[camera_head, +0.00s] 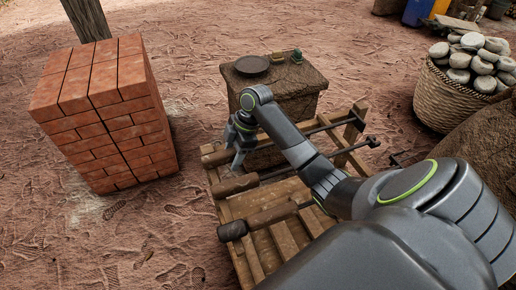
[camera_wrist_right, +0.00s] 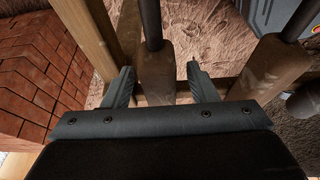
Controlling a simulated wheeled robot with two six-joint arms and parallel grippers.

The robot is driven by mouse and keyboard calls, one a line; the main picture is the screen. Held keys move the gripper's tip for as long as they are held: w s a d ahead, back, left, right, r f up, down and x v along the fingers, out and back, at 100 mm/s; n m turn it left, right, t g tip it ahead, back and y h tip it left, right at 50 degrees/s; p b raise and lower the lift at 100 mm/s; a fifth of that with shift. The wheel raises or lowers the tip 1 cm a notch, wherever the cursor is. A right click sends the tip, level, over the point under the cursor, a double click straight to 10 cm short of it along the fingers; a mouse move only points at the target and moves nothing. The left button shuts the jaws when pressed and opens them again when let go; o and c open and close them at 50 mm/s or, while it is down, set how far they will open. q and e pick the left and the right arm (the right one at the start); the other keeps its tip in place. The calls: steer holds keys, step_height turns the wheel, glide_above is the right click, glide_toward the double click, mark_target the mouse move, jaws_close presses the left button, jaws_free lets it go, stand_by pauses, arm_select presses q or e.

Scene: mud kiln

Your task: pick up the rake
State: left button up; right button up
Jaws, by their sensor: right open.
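Several long tools with brown wooden handles and dark metal rods lie across a wooden rack (camera_head: 241,262). Handles show at the far side (camera_head: 219,157), in the middle (camera_head: 236,186) and at the near side (camera_head: 232,231). I cannot tell which is the rake; the tool heads are small or hidden by my arm. My right gripper (camera_head: 238,164) is over the handle ends, pointing down. In the right wrist view its open fingers (camera_wrist_right: 158,84) stand either side of one handle (camera_wrist_right: 155,66), with gaps visible. Another handle (camera_wrist_right: 264,66) lies to the right. My left gripper is not in view.
A red brick stack (camera_head: 108,115) stands left of the rack. A basket of stones (camera_head: 447,98) stands at the right. Bare ground (camera_head: 150,235) is free at front left.

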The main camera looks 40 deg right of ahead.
steer(key=shift+a+f, duration=0.15)
steer(key=shift+f, duration=0.2)
steer(key=shift+c, duration=0.3)
jaws_close()
steer(key=shift+r, duration=0.1)
